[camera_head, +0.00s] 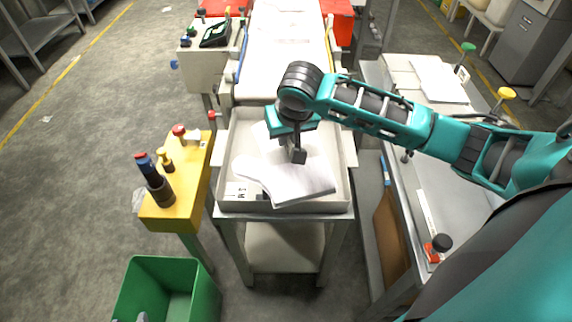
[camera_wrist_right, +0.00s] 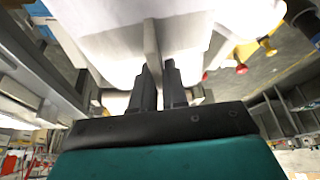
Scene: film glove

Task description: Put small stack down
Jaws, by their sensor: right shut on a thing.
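The small stack (camera_head: 300,180) is a thin pile of white sheets inside the grey-white tray (camera_head: 333,204) on the stand in front of me. My right gripper (camera_head: 299,156) is over the tray and shut on the stack's edge. In the right wrist view the right gripper's fingers (camera_wrist_right: 160,85) point at the white stack (camera_wrist_right: 130,35), which fills the top of the picture. I cannot tell whether the stack's underside touches the tray floor. My left gripper is not in view.
A yellow stand (camera_head: 190,190) with knobs and a dark-handled tool is left of the tray. A green bin (camera_head: 165,290) is at the front left. A metal table (camera_head: 440,205) with white stacks (camera_head: 440,82) is at the right. A conveyor (camera_head: 285,60) lies behind.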

